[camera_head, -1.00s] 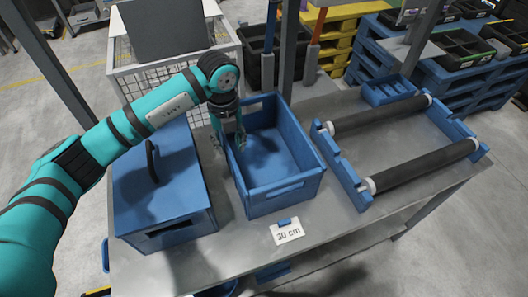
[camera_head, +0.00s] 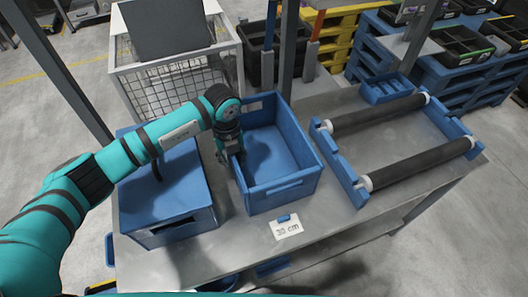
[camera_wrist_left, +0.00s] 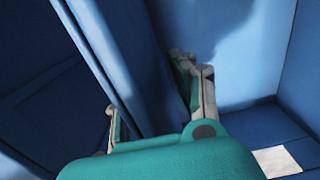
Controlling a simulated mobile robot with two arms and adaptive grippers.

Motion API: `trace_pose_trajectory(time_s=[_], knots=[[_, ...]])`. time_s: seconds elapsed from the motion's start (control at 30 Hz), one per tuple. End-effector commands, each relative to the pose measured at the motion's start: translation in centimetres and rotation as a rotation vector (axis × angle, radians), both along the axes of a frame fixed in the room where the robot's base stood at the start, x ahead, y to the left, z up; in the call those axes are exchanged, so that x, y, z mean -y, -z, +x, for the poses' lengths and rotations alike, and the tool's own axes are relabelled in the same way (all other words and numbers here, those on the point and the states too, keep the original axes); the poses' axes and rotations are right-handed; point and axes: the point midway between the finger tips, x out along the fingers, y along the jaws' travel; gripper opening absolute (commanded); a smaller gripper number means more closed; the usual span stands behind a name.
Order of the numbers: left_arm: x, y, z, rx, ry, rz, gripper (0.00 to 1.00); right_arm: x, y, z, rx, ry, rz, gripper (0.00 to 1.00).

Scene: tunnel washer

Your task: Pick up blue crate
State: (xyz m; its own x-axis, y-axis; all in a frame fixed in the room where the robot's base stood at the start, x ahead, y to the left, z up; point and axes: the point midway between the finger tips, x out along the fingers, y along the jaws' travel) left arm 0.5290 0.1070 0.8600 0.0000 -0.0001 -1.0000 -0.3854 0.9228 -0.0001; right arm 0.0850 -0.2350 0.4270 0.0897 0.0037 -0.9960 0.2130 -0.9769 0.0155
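The blue crate (camera_head: 283,190) is an open box with a handle slot in its near wall. It stands upright on the grey table and looks empty. My left gripper (camera_head: 230,155) is at the crate's left wall, pointing down. In the left wrist view, the crate's wall (camera_wrist_left: 110,60) runs between the two fingers of my left gripper (camera_wrist_left: 152,102). One finger is outside the crate and one is inside. The fingers are spread, with a visible gap to the wall on the inner side. My right gripper is not in view.
A lidded blue box (camera_head: 165,200) with a black handle stands close to the crate's left. A roller frame (camera_head: 400,135) is to its right, and a "30 cm" card (camera_head: 287,229) lies in front. A wire mesh cart (camera_head: 172,95) stands behind.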

Motion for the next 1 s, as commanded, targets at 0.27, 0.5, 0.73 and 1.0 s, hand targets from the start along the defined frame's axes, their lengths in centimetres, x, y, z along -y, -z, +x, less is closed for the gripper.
trace_pose_trajectory(time_s=[0.27,0.5,0.73,1.0], knots=[[0.0,0.0,0.0,0.0,0.0,0.0,0.0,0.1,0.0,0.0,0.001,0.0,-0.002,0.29],[0.1,-0.2,0.1,0.003,0.0,-0.003,0.0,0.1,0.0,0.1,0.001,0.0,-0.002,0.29],[0.0,-0.3,0.1,0.003,0.0,-0.003,0.0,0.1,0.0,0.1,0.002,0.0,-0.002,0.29],[0.0,-4.0,0.2,0.007,0.001,-0.002,0.0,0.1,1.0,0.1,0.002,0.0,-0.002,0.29]])
